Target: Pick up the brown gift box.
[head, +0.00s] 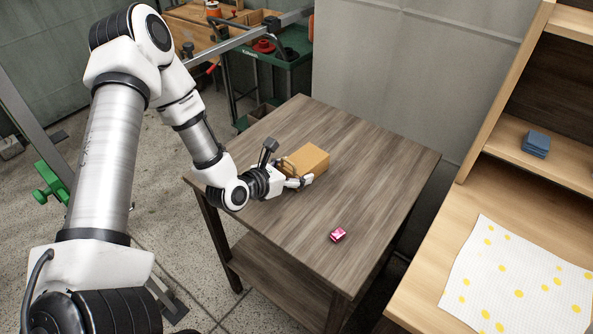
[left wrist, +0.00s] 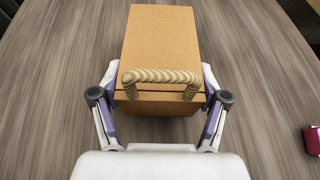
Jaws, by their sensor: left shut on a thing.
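The brown gift box (head: 308,159) is on the dark wooden table (head: 368,168), toward its left side in the head view. It has a striped rope handle, and it fills the upper middle of the left wrist view (left wrist: 162,45). My left gripper (head: 298,174) reaches in from the left at the box's near end. In the left wrist view its fingers (left wrist: 160,97) press on both sides of the box around the handle end. I cannot tell whether the box's underside touches the table. My right gripper is not in view.
A small pink-red object (head: 338,235) lies on the table to the right of the box. A wooden shelf unit at right holds blue items (head: 536,144) and a yellow-dotted white cloth (head: 520,280). The table's right part is clear.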

